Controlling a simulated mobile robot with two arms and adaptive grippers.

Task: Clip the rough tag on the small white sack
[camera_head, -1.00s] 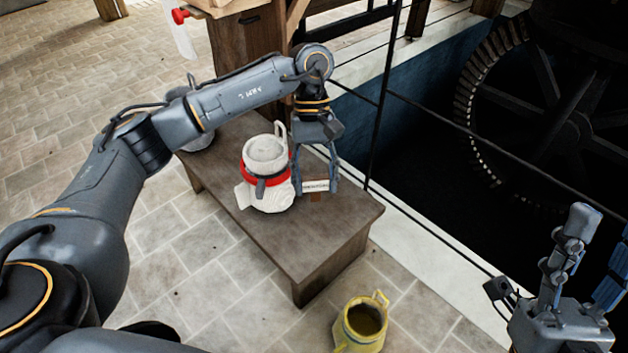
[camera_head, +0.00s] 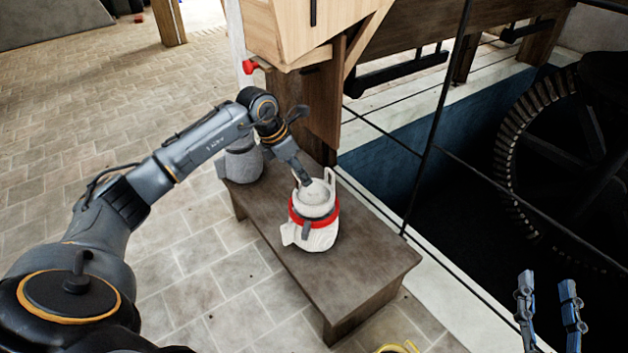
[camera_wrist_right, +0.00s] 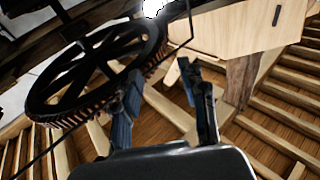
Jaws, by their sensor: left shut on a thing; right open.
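The small white sack (camera_head: 322,236) stands upright on the dark wooden bench, with a red band at its neck, a grey strip on its front and a white loop on top. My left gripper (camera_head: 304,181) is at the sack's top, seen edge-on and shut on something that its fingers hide. I cannot make out the rough tag, nor whether the gripper touches the sack. My right gripper (camera_head: 550,300) is open and empty at the lower right, away from the bench. Its two spread fingers also show in the right wrist view (camera_wrist_right: 165,95).
A grey sack (camera_head: 243,164) stands at the bench's far left end. The bench (camera_head: 375,255) has bare room to the right of the white sack. A yellow jug's rim (camera_head: 398,348) shows at the bottom edge. A railing and large dark gear wheel (camera_head: 530,150) are on the right.

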